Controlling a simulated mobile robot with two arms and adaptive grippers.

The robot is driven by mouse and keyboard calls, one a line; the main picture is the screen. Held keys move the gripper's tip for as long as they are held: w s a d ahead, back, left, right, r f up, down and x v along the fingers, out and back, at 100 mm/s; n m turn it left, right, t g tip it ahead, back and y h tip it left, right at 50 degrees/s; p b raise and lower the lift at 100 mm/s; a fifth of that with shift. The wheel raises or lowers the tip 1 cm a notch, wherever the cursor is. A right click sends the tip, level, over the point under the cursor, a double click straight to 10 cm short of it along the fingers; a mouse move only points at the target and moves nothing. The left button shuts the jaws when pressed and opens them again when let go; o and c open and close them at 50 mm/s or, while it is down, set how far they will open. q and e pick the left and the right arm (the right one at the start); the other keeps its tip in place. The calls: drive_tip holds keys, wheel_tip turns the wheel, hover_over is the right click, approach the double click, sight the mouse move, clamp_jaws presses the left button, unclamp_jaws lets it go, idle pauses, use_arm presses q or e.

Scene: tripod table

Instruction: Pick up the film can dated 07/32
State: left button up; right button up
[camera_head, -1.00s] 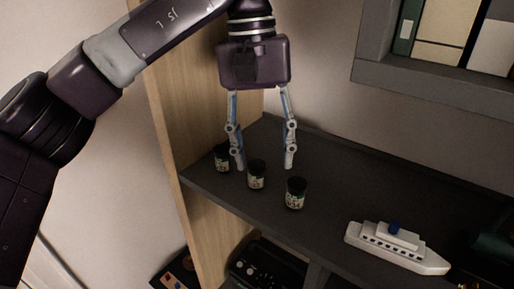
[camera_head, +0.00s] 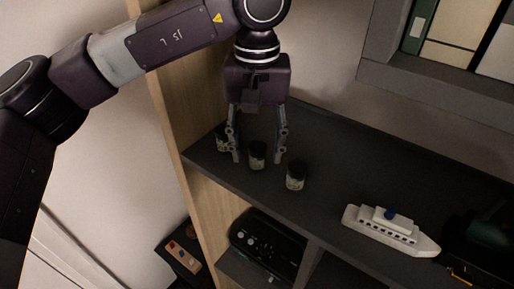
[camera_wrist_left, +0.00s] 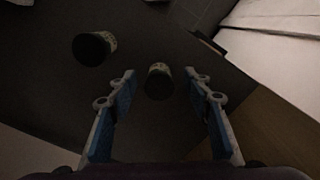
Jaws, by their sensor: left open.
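Three small dark film cans with pale labels stand on the dark shelf (camera_head: 350,168). The left can (camera_head: 221,141) is partly hidden behind a finger of my left gripper. The middle can (camera_head: 257,155) stands between the two fingers in the picture, and the right can (camera_head: 295,176) stands outside them. My left gripper (camera_head: 257,159) points down, open and empty. In the left wrist view, one can (camera_wrist_left: 158,82) lies between and just beyond the open fingertips (camera_wrist_left: 160,80); another can (camera_wrist_left: 93,48) is to the upper left. The dates are too small to read. My right gripper is not in view.
A white toy ship (camera_head: 388,231) stands on the shelf to the right of the cans. A wooden side panel (camera_head: 172,95) borders the shelf on the left. A dark device (camera_head: 268,245) sits in the compartment below. The shelf behind the right can is clear.

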use_arm(q)
drive_tip(key=shift+s, duration=0.1)
drive_tip(key=c, duration=1.1)
